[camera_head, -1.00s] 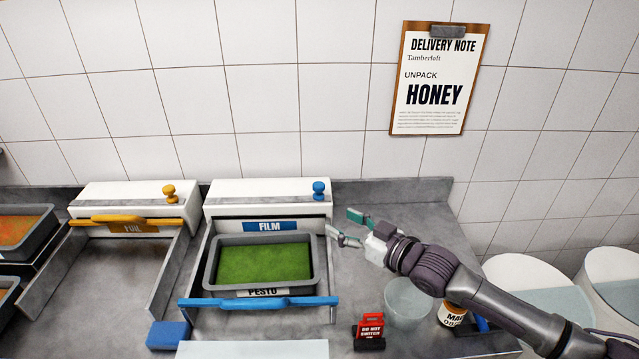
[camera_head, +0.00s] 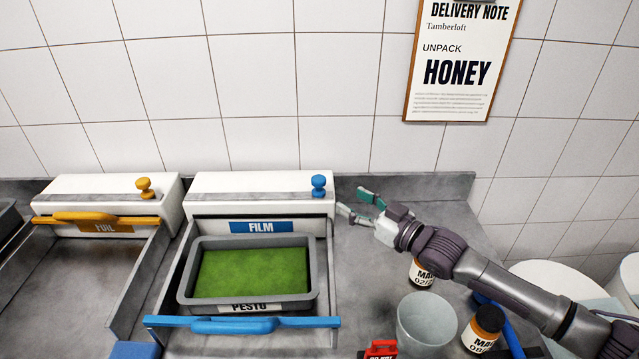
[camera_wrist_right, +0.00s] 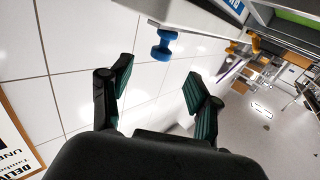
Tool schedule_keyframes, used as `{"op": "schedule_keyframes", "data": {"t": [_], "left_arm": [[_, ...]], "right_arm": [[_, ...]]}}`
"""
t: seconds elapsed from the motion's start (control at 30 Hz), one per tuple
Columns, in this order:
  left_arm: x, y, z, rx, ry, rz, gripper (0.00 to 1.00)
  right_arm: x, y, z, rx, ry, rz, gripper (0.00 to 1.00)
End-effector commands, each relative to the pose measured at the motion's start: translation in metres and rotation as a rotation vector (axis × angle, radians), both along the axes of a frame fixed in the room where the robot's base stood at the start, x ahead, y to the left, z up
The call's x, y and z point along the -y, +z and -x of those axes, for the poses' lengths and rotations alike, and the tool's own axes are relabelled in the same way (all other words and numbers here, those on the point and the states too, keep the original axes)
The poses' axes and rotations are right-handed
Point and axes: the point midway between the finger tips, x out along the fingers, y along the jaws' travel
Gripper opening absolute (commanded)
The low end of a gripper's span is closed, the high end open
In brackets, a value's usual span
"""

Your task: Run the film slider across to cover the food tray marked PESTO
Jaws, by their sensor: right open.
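The tray marked PESTO (camera_head: 311,284) holds green food and sits in the frame below the white FILM unit (camera_head: 215,183). A blue handle bar (camera_head: 245,324) lies across the front of that frame. A blue knob (camera_head: 319,186) stands at the right end of the FILM unit's top; it also shows in the right wrist view (camera_wrist_right: 164,46), ahead of the fingers. My right gripper (camera_head: 357,204) is open and empty, to the right of the FILM unit and slightly below the knob, apart from it. My left gripper is in neither view.
A white FOIL unit (camera_head: 80,190) with an orange handle and knob stands to the left. A translucent tub (camera_head: 426,325), labelled jars (camera_head: 485,330) and a red tag (camera_head: 381,349) stand at the right front. A delivery note (camera_head: 459,70) hangs on the tiled wall.

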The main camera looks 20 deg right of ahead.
Motion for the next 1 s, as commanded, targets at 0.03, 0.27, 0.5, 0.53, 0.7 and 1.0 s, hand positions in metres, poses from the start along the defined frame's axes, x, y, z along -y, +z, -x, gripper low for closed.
{"op": "schedule_keyframes", "data": {"t": [0.03,0.27,0.5,0.53,0.7,1.0], "left_arm": [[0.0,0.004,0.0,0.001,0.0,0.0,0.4],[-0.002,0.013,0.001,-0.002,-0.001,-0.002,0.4],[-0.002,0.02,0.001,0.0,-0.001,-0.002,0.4],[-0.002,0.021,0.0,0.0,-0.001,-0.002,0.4],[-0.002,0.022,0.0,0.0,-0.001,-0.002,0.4],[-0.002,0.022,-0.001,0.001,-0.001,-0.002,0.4]], "right_arm": [[-0.004,0.004,-0.007,0.004,0.0,-0.002,0.62],[-0.026,0.006,-0.045,0.004,0.002,-0.001,0.62],[-0.046,0.003,-0.081,0.001,0.001,0.0,0.62],[-0.047,0.003,-0.084,0.002,0.001,-0.001,0.62],[-0.053,0.002,-0.094,0.0,0.002,0.001,0.62],[-0.054,0.001,-0.095,0.0,0.001,0.001,0.62]]}}
